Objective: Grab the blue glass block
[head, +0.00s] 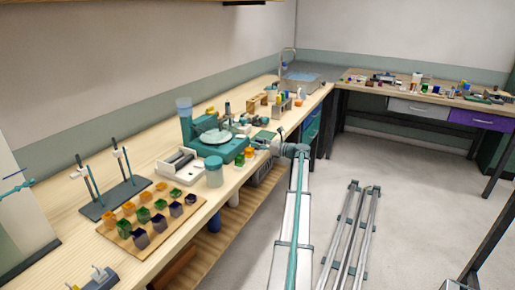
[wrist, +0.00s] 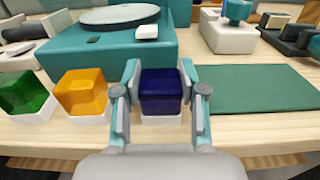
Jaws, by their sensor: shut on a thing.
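The blue glass block (wrist: 161,90) is a dark blue cube in the middle of the wrist view, over a small white base (wrist: 161,121) near the bench's front edge. My gripper (wrist: 160,92) is shut on the block, with one finger on its left side and one on its right. Whether the block touches the base or is slightly raised, I cannot tell. In the head view my gripper (head: 262,144) is at the bench edge, and I cannot make out the blue block there.
An orange block (wrist: 81,91) and a green block (wrist: 25,95) stand on white bases just left of my gripper. A teal machine with a round plate (wrist: 119,16) is behind. A flat green mat (wrist: 250,88) lies to the right. A tray of coloured blocks (head: 180,228) is nearer in the head view.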

